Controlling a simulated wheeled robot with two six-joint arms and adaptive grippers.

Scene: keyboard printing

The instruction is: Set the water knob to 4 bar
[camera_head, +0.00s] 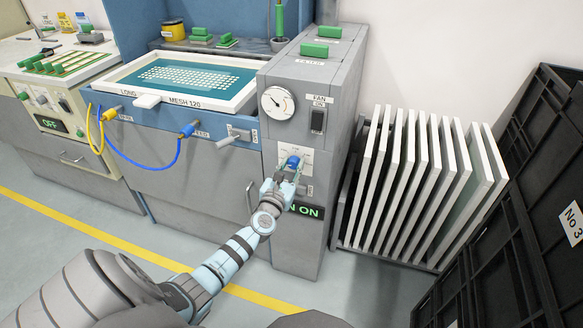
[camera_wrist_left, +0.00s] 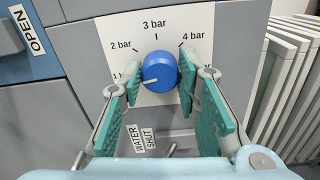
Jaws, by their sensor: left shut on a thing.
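The blue water knob (camera_wrist_left: 159,68) sits on a white dial plate (camera_wrist_left: 158,29) marked 1 bar at the lower left, 2 bar, 3 bar at the top and 4 bar at the upper right. The knob's white pointer line points to the lower left, towards the 1 bar side. My left gripper (camera_wrist_left: 160,74) has its teal pads on both sides of the knob and is shut on it. In the head view the knob (camera_head: 293,161) shows just beyond the fingers of my left gripper (camera_head: 287,174). My right gripper is not in view.
A round gauge (camera_head: 278,102) and a fan switch (camera_head: 318,121) are above the dial. A WATER SHUT label (camera_wrist_left: 145,138) with a small lever (camera_wrist_left: 170,149) lies below it. A rack of white frames (camera_head: 411,190) stands close on the right. A grey lever (camera_head: 234,140) sticks out left.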

